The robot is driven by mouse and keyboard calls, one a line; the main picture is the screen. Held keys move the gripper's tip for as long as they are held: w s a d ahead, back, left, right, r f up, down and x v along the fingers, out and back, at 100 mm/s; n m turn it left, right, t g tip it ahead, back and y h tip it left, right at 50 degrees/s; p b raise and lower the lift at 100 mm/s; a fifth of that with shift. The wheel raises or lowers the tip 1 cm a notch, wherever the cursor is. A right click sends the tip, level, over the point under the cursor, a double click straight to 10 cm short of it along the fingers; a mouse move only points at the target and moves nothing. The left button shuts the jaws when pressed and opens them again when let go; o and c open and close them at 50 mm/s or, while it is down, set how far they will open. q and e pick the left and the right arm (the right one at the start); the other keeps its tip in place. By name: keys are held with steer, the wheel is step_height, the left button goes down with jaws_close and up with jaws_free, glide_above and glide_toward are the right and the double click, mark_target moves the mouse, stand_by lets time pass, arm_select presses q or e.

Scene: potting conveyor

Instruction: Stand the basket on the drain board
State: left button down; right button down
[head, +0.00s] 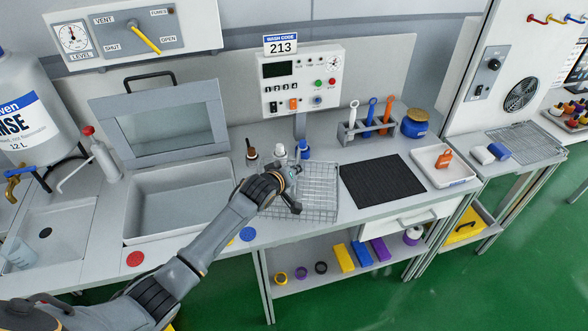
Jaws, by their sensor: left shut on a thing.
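The wire basket (322,192) stands on the grey worktop, left of the black mat. My left gripper (293,186) reaches in from the left and is shut at the basket's left part, on its wire as far as I can see. The hand hides part of the basket's left side and the exact grip. Small bottles with dark, white and blue tops show at or behind the basket's back edge. A ribbed black mat (382,181) lies flat and empty to the right; a wire grid surface (527,143) lies farther right. I cannot tell which is the drain board. My right gripper is not in view.
A lidded basin (165,200) and a sink (45,232) are at left. A tool holder (350,133), a blue jar (415,124) and a white tray (441,176) surround the mat. A control panel (300,78) stands behind the basket. A lower shelf holds several coloured items.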

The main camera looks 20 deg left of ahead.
arm_select(q)
steer(key=shift+f, duration=0.1)
steer(key=c, duration=1.4)
jaws_free()
steer(key=b+v, duration=0.1)
steer(key=v, duration=1.1)
